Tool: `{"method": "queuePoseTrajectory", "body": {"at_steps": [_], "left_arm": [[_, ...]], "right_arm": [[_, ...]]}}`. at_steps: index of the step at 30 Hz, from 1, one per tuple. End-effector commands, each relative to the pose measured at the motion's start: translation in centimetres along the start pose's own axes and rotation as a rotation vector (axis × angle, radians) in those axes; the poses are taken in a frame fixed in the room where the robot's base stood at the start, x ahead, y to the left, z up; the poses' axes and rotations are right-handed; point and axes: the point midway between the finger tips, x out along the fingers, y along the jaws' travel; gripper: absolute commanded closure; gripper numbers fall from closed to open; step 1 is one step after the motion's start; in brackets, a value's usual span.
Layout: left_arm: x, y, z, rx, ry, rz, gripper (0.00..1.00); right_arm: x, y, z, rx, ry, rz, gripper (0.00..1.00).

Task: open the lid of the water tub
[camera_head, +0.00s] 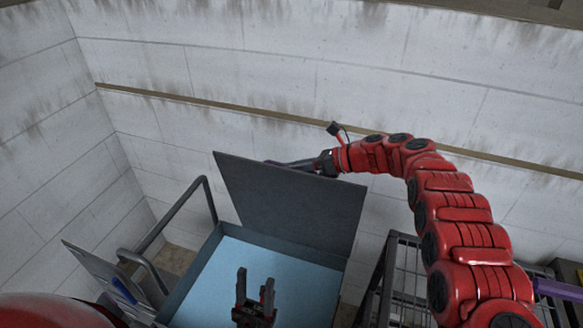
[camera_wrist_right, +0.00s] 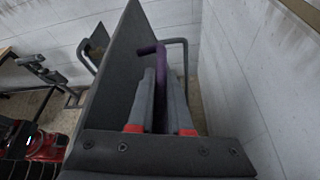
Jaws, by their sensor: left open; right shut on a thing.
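The water tub (camera_head: 197,265) is at the bottom centre of the head view, with light blue water (camera_head: 285,270) inside. Its dark grey lid (camera_head: 290,205) stands raised and steeply tilted at the tub's far side; it also shows in the right wrist view (camera_wrist_right: 115,75). My right arm reaches in behind the lid, and its gripper (camera_head: 293,163) is partly hidden by it. In the right wrist view, my right gripper (camera_wrist_right: 164,78) is shut on a purple handle (camera_wrist_right: 148,49) on the lid's back side. My left gripper (camera_head: 255,279) is open and empty over the water.
Grey rails (camera_head: 178,221) rise left of the tub, beside a tilted panel (camera_head: 95,270) with a blue part. A dark wire rack (camera_head: 405,285) stands at the right. A purple bar (camera_head: 560,290) is at the right edge. A stained wall (camera_head: 330,60) closes the back.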

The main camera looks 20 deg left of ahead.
Motion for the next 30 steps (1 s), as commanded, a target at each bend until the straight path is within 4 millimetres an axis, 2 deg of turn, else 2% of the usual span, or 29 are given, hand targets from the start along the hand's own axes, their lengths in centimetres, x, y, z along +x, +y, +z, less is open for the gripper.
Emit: {"method": "queuePoseTrajectory", "body": {"at_steps": [2,3,5,17,22,26,29,30], "left_arm": [[0.0,0.0,0.0,0.000,0.000,0.000,0.50],[0.0,0.0,0.0,0.000,0.000,0.000,0.50],[0.0,0.0,0.0,0.000,0.000,0.000,0.50],[-0.3,0.0,0.1,0.000,0.000,0.000,0.50],[-1.4,0.1,0.2,0.000,0.000,0.000,0.50],[-2.6,0.1,0.4,0.000,0.000,0.000,0.50],[-2.0,0.1,0.3,0.000,0.000,0.000,0.50],[-1.2,0.1,0.2,0.000,0.000,0.000,0.50]], "right_arm": [[0.1,0.0,-0.4,0.003,0.006,0.000,1.00],[0.1,0.0,-0.4,0.003,0.006,0.000,0.81],[0.1,0.0,-0.4,0.003,0.006,0.000,0.70],[-0.5,-0.1,-0.2,0.001,0.003,-0.001,0.70],[-2.9,-0.2,-0.4,0.001,0.002,-0.002,0.70],[-6.4,-0.2,-0.4,0.001,0.000,-0.003,0.70],[-9.4,-0.1,0.0,-0.001,0.000,-0.003,0.70],[-10.6,0.0,0.3,0.000,0.001,-0.002,0.70]]}}
